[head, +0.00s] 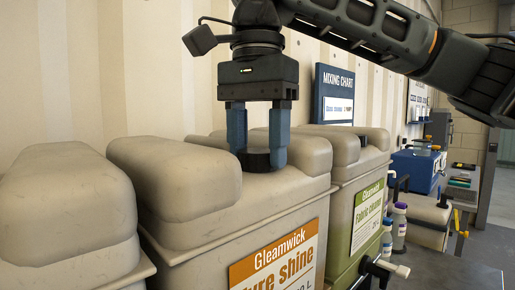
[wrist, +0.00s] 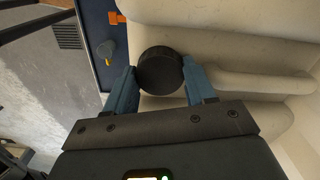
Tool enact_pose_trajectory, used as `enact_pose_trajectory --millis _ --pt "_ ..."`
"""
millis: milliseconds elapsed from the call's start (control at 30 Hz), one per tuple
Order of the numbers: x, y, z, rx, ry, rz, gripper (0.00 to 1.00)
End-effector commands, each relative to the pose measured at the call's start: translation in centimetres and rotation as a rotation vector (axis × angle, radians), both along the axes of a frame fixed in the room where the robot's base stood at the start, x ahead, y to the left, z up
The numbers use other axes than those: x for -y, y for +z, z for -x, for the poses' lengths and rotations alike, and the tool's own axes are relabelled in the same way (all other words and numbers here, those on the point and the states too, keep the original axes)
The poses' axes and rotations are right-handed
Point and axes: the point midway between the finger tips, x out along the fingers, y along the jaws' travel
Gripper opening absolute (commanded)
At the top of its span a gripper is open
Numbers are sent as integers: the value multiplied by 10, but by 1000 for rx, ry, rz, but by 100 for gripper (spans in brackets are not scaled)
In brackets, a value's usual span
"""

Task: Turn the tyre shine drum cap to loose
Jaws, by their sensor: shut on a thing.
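The tyre shine drum (head: 275,205) is a beige container with an orange and white "Gleamwick" label on its front. Its black round cap (head: 259,160) sits on the top, right of the raised handle hump. My gripper (head: 257,153) points straight down over it, with a blue finger on each side of the cap, shut on it. In the wrist view the dark cap (wrist: 159,71) lies between the two blue fingertips of my gripper (wrist: 160,78). The cap's marks, if any, cannot be made out.
A green-labelled drum (head: 358,190) stands close on the right and another beige drum (head: 65,210) on the left. A blue mixing chart board (head: 333,94) is against the wall behind. Bottles (head: 398,226) and a blue box (head: 417,170) are farther right.

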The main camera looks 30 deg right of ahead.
Motion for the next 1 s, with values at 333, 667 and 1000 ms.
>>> enact_pose_trajectory --millis 333,667,1000 --pt "0 0 -1 3 325 -1 24" --pt "0 1 -1 2 632 -2 24" --pt "0 1 -1 4 865 -1 24"
